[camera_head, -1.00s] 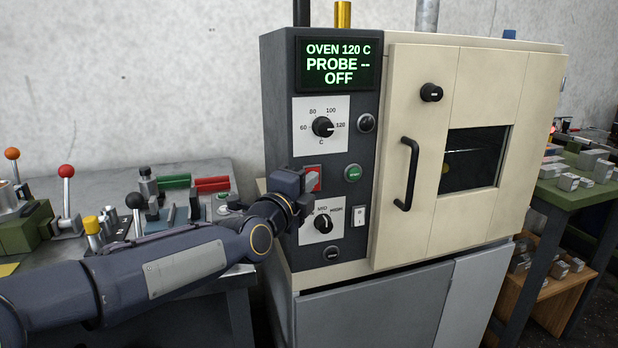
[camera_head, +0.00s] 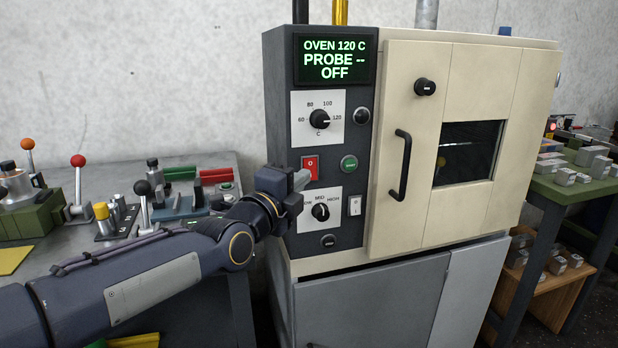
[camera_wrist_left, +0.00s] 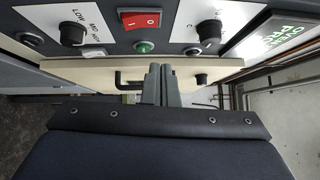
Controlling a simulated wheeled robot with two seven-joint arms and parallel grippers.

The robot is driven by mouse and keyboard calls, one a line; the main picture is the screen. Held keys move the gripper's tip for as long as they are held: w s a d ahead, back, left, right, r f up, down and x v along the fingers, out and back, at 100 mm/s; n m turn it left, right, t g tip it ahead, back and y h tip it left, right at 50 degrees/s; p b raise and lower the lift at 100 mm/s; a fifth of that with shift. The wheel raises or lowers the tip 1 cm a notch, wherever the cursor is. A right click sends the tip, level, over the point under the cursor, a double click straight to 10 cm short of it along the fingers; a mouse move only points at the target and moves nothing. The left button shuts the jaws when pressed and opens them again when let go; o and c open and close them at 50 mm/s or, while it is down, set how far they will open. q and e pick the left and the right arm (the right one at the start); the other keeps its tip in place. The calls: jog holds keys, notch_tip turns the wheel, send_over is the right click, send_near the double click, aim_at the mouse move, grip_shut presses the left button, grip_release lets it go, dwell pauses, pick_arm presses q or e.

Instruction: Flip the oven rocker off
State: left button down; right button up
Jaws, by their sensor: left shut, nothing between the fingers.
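The oven (camera_head: 450,140) stands in the middle, with a dark control panel on its left side. The red rocker (camera_head: 311,168) sits on that panel between the two dials, marked with a 0, and it also shows in the left wrist view (camera_wrist_left: 138,20). The display (camera_head: 334,60) reads OVEN 120 C, PROBE --, OFF. My left gripper (camera_head: 301,180) is shut and empty, in front of the panel just below and left of the rocker. In the left wrist view its closed fingers (camera_wrist_left: 161,84) appear apart from the rocker. My right gripper is not in view.
A temperature dial (camera_head: 319,119), a LOW-MID-HIGH dial (camera_head: 320,211), a green button (camera_head: 349,163) and a white switch (camera_head: 354,206) surround the rocker. A door handle (camera_head: 401,165) juts out to the right. A bench with levers (camera_head: 78,170) stands left.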

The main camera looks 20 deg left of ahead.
pick_arm(q)
jog(key=v, duration=0.3)
jog(key=r+v, duration=0.1)
jog(key=v, duration=0.1)
jog(key=shift+s+f, duration=0.1)
jog(key=shift+s, duration=0.25)
jog(key=s+f+n+g, duration=1.2)
jog(key=s+f+n, duration=1)
jog(key=s+f, duration=0.3)
notch_tip(320, 180, up, 21)
jog(key=p, duration=2.3)
jog(key=shift+d+n+g, duration=0.3)
jog(key=shift+g, duration=0.1)
